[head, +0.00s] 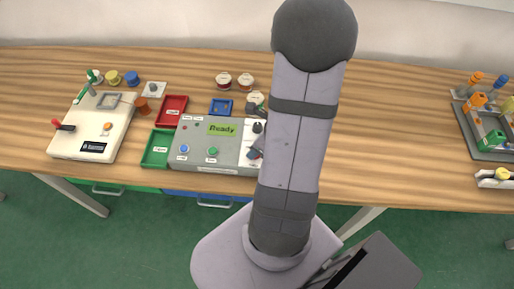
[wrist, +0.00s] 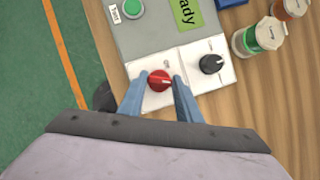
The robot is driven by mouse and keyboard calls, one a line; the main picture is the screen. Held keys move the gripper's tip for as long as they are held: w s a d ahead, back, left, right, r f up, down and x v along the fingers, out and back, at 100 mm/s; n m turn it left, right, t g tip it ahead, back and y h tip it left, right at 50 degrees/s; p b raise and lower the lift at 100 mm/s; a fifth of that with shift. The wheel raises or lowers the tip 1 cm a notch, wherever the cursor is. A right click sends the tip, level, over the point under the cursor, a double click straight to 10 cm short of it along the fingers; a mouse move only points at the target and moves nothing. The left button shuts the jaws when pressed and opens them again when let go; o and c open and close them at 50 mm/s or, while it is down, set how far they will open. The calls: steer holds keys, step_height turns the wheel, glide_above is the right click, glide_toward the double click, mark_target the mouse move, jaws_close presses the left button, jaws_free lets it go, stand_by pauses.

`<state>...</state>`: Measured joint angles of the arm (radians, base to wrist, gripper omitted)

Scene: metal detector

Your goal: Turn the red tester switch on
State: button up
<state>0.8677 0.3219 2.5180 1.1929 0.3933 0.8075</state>
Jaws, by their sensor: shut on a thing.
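The red tester switch (wrist: 159,84) is a round red knob with a pale pointer mark, on a white panel (wrist: 200,84) of the grey tester box (head: 203,165). In the wrist view my gripper (wrist: 160,78) has its two blue-grey fingers on either side of the knob, shut on it. In the head view my gripper (head: 256,148) is at the right end of the box, partly behind my arm, and the red switch is hidden. The tester's display (head: 222,130) is lit green and reads "Ready".
A black knob (wrist: 211,64) sits close beside the red one. Clear jars (wrist: 258,38) stand to the right in the wrist view. Red (head: 172,111) and green (head: 157,148) trays and a white device (head: 95,130) are to the left.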

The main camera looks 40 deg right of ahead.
steer(key=shift+m, duration=0.5)
steer(key=o, duration=1)
steer(key=shift+o, duration=0.2)
steer(key=p+v, duration=0.1)
steer(key=v, duration=0.2)
steer(key=shift+r+p, duration=0.1)
steer(key=shift+p, duration=0.25)
steer(key=shift+w+b, duration=0.1)
steer(key=shift+b, duration=0.5)
steer(key=shift+b+v, duration=0.7)
steer(key=shift+v, duration=0.1)
steer(key=shift+p+v, duration=0.45)
steer(key=shift+v, duration=0.9)
steer(key=shift+a, duration=0.1)
